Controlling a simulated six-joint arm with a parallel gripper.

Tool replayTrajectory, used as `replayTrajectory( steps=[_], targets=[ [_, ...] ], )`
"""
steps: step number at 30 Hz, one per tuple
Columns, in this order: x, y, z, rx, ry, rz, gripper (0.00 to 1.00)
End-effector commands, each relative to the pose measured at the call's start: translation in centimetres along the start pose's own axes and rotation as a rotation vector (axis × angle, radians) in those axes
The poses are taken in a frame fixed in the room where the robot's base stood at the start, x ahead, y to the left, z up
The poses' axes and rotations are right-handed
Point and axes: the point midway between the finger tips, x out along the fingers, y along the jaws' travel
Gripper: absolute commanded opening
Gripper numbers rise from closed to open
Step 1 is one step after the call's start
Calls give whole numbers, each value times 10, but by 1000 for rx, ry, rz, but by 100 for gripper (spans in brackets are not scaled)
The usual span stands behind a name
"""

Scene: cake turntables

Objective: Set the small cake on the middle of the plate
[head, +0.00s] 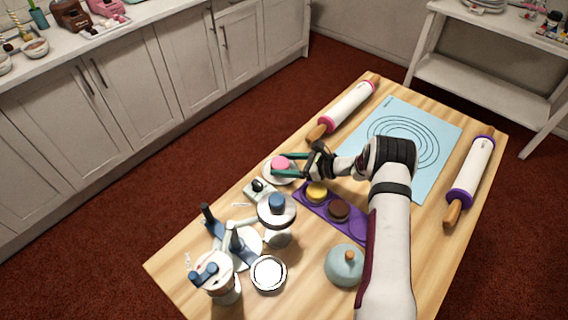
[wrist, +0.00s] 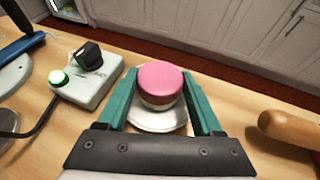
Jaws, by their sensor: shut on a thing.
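The small cake (head: 281,162) has a pink top and a pale lower side, as the wrist view (wrist: 160,82) also shows. My gripper (head: 275,164) has its green fingers on either side of the cake and is shut on it. The cake is upright, over the white plate (head: 268,176). In the wrist view the plate's rim (wrist: 158,122) shows in front of the cake, between the fingers (wrist: 160,92). I cannot tell whether the cake's underside touches the plate; that contact is hidden.
A purple tray (head: 354,229) holds a yellow cake (head: 317,191) and a brown cake (head: 339,210). A control box (wrist: 84,88) with a lit green button stands left of the plate in the wrist view. A rolling pin (head: 347,107) lies behind the plate.

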Motion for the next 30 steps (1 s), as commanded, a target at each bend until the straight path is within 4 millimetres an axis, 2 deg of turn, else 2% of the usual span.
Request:
replayTrajectory(
  steps=[2,3,7,8,17,20,27,30],
  targets=[
    [1,0,-2,0,0,0,7],
    [1,0,-2,0,0,0,71],
    [1,0,-2,0,0,0,94],
    [1,0,-2,0,0,0,97],
    [-1,0,1,-1,0,0,97],
    [-20,-1,1,2,-1,-3,97],
    [-88,-1,1,1,-1,-4,97],
    [-107,-1,1,-1,-1,-2,97]
  ],
)
